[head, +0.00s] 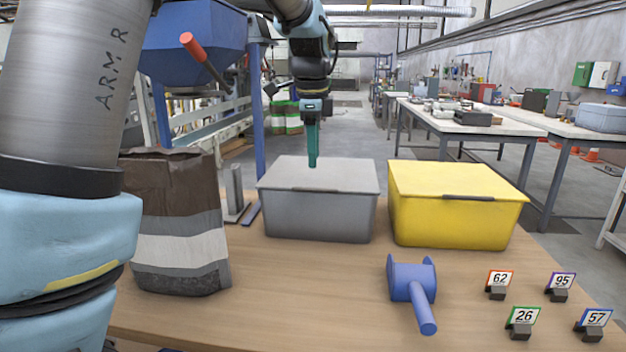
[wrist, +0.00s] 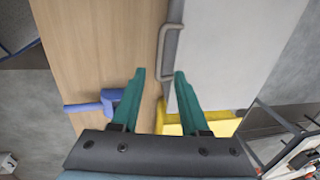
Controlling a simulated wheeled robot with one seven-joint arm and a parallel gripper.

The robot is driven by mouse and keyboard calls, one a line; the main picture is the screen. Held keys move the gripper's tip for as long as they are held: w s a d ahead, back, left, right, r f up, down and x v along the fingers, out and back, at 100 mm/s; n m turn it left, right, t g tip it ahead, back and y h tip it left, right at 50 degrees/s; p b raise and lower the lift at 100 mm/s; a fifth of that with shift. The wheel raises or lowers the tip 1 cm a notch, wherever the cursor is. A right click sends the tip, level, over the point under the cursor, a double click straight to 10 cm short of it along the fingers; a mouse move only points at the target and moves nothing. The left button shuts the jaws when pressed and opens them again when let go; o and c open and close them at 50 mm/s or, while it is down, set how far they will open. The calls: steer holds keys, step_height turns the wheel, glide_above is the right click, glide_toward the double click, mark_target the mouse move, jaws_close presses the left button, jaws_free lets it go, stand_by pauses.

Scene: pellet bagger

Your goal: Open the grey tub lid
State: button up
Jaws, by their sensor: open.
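The grey tub (head: 318,217) stands on the wooden bench with its lid (head: 345,172) shut. A bar handle (head: 300,189) runs along the lid's front edge. My gripper (head: 312,165) points down over the lid in the head view, its teal fingers seen edge-on. In the wrist view my gripper (wrist: 160,73) is open and empty. There the lid (wrist: 240,45) lies to the right and the handle (wrist: 163,52) appears between the two fingertip lines. The height of the fingertips above the handle is hard to judge.
A yellow tub (head: 440,225) with a shut lid stands close on the right. An open paper sack (head: 180,245) stands at left. Several number tags (head: 520,322) stand at front right. Bare bench lies before the grey tub.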

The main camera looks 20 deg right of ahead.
mark_target(314, 190)
steer(key=f, duration=0.5)
steer(key=w+f, duration=0.1)
steer(key=f, duration=0.1)
steer(key=shift+w+d+f, duration=0.1)
steer(key=shift+d+f, duration=0.1)
steer(key=shift+d, duration=0.1)
steer(key=shift+c, duration=0.2)
jaws_close()
steer(key=shift+p, duration=0.3)
stand_by(0.6)
